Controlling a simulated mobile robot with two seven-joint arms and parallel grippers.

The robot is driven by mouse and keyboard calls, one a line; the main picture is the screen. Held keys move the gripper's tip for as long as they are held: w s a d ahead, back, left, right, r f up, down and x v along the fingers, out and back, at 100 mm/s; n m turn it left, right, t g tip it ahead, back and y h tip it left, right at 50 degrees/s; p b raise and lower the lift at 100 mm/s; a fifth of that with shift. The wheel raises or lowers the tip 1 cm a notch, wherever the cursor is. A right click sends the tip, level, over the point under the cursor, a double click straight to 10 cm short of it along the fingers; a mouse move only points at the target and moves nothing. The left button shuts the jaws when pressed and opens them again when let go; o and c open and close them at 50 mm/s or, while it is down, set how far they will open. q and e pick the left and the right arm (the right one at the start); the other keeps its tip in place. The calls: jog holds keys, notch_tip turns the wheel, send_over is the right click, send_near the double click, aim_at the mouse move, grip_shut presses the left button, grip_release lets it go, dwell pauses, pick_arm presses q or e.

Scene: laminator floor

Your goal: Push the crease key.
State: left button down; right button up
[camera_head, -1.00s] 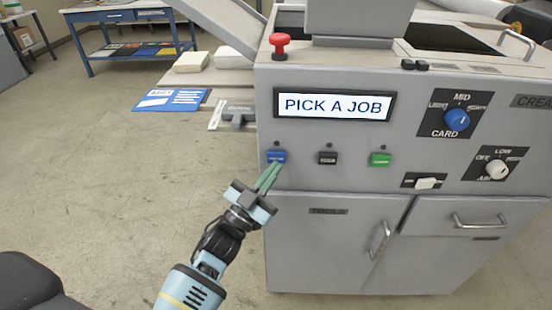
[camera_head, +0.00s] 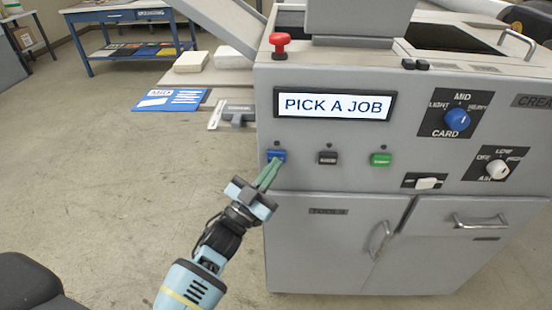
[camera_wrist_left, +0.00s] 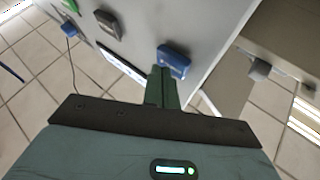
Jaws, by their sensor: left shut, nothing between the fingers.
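Three keys sit in a row on the grey machine's front: a blue key (camera_head: 276,155), a black key (camera_head: 328,158) and a green key (camera_head: 380,159). Their labels are too small to read, so I cannot tell which is the crease key. My left gripper (camera_head: 269,170) is shut and empty, its green fingertips at the lower edge of the blue key. In the left wrist view the fingertips (camera_wrist_left: 162,75) lie right beside the blue key (camera_wrist_left: 174,61); I cannot tell whether they touch. The display (camera_head: 335,105) reads PICK A JOB. My right gripper is not in view.
A red knob (camera_head: 279,43) stands on the machine's top left corner. A blue CARD dial (camera_head: 457,119), a white AIR dial (camera_head: 497,169) and a white switch (camera_head: 427,183) are to the right. Cabinet doors with handles (camera_head: 380,241) lie below. The floor at left is clear.

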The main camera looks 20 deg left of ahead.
pick_arm(q)
jog(key=shift+w, duration=0.2)
jog(key=shift+s, duration=0.1)
jog(key=shift+s+d, duration=0.2)
jog(key=shift+s, duration=0.45)
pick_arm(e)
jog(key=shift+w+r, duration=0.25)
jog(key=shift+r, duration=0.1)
pick_arm(q)
jog(key=s+d+p, duration=0.1)
jog(key=s+p, duration=0.1)
jog(key=s, duration=0.3)
jog(key=shift+s+d, duration=0.3)
jog(key=shift+s, duration=0.1)
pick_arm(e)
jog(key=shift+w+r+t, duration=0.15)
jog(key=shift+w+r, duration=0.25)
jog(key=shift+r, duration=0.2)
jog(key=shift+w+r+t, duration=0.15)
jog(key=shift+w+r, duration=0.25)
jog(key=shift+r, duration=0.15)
